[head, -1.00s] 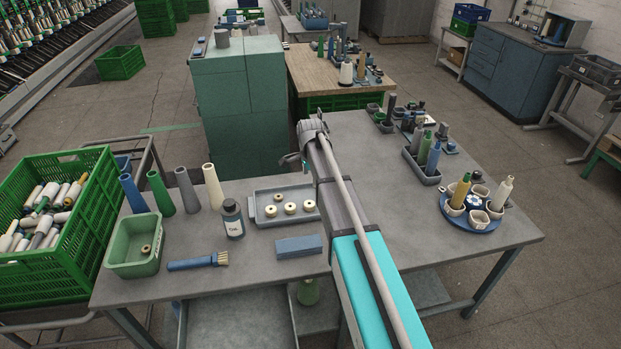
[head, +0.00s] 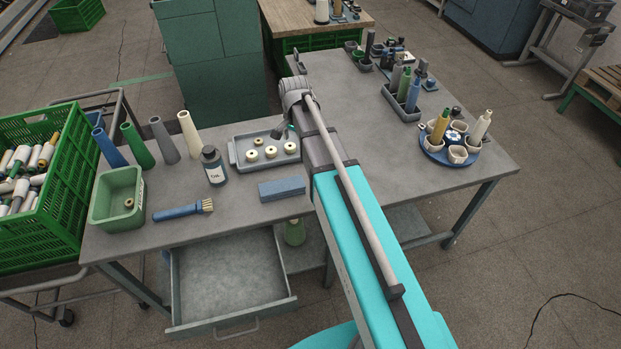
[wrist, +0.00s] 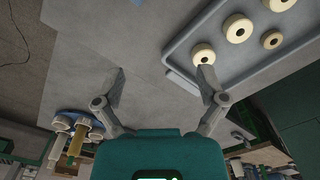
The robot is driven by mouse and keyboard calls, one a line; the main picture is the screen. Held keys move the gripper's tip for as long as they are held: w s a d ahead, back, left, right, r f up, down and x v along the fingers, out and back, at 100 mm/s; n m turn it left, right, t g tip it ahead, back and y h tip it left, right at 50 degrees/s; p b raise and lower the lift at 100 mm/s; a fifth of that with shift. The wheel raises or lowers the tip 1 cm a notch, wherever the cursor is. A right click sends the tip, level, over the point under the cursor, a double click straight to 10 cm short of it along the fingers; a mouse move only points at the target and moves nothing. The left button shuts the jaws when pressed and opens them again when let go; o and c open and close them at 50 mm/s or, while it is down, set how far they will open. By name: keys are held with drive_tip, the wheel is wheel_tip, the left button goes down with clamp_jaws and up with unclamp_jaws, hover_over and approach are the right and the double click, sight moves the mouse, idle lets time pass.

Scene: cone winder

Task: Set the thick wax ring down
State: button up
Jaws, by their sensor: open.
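I cannot tell which is the thick one. In the wrist view the tray (wrist: 178,56) holds several rings, with one ring (wrist: 203,54) close by the right fingertip. My gripper (wrist: 163,75) is open, with nothing between its fingers and bare grey table beyond them. In the head view my gripper (head: 282,130) is small and dark at the tray's back right edge, and may hide a ring there.
A green bin (head: 117,201) holds one small ring. A blue round holder (head: 447,160) stands at the right. The table's middle right is clear.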

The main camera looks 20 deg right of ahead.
drive_tip(key=s+n, duration=0.9)
drive_tip(key=s, duration=0.8)
drive_tip(key=shift+s+a, duration=0.1)
